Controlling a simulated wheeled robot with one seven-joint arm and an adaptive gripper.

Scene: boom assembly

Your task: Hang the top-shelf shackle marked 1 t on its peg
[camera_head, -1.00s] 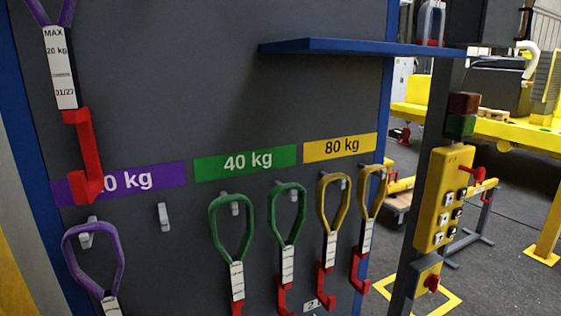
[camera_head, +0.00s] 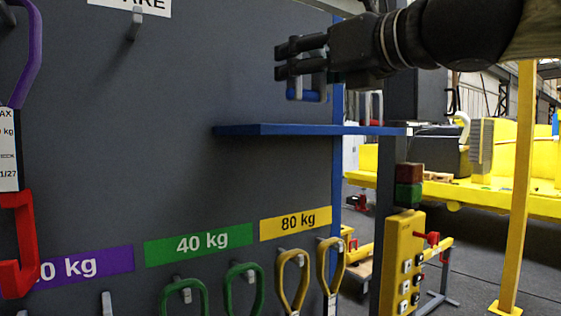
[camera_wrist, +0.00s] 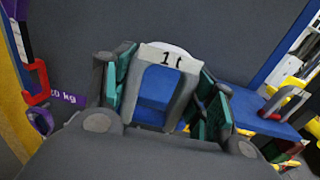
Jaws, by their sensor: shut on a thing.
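My gripper (camera_head: 285,60) is shut on a grey shackle (camera_head: 320,88) with a blue pin, held above the blue top shelf (camera_head: 290,130) and in front of the dark board. The wrist view shows the 1 t label (camera_wrist: 166,57) on this shackle (camera_wrist: 184,95) between the finger pads. Blue shows through its opening. A grey peg (camera_head: 134,24) stands on the board at the upper left, under a white sign (camera_head: 140,5) cut off by the frame. It is empty. I cannot tell whether it is this shackle's peg.
Another shackle (camera_wrist: 285,104) with red on it stands at the shelf's right part. The board between peg and gripper is clear.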

